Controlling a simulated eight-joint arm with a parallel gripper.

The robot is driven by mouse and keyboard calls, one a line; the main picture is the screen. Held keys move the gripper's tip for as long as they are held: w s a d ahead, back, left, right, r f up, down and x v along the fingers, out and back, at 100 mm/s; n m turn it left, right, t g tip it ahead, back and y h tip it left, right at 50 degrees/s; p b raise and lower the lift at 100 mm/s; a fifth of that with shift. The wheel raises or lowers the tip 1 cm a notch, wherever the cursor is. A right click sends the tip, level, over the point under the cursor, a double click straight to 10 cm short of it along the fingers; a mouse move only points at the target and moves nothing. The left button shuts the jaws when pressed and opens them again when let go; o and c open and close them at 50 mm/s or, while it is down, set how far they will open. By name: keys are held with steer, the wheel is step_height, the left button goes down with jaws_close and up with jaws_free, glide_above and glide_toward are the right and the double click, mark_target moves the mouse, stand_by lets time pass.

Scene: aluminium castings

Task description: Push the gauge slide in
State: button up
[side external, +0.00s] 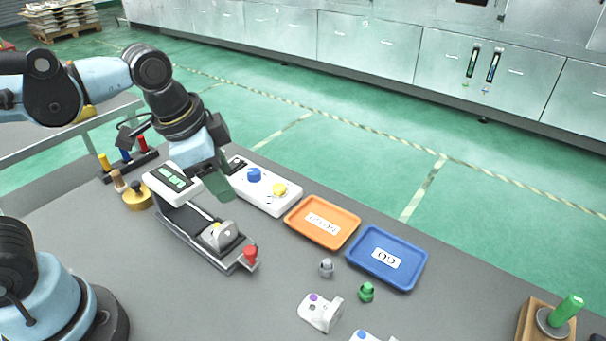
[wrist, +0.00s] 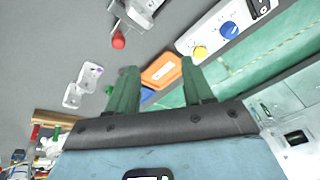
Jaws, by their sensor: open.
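The gauge (side external: 190,228) is a long grey fixture on the bench with a green-lit display box (side external: 173,181) at its far left end. A pale casting (side external: 219,236) sits on it near the near right end. A red knob (side external: 250,256) stands at that end, on what looks like the slide; part of the gauge and the knob (wrist: 118,40) show at the top of the wrist view. My gripper (side external: 217,187) has green fingers and hangs above and behind the gauge, beside the display box. In the wrist view the fingers (wrist: 158,78) are apart with nothing held.
A white box with blue and yellow knobs (side external: 264,187) stands behind the gauge. An orange tray (side external: 322,222) and a blue GO tray (side external: 386,258) lie to the right. Loose castings (side external: 321,312), grey and green pieces (side external: 366,292), and a brass weight (side external: 137,198) stand around.

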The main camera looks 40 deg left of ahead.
mark_target(249, 249)
steer(key=s+d+r+m+g, duration=0.1)
steer(key=d+m+g, duration=0.3)
steer(key=d+m, duration=0.3)
steer(key=shift+m+y, duration=0.3)
steer(key=shift+s+a+f, duration=0.1)
steer(key=shift+a+f, duration=0.05)
steer(key=shift+f, duration=1.8)
steer(key=shift+a+f, duration=0.2)
steer(key=shift+f, duration=1.7)
steer(key=shift+s+a+f, duration=0.1)
steer(key=shift+a+f, duration=0.05)
steer(key=shift+f, duration=1.8)
steer(key=shift+c, duration=0.3)
jaws_close()
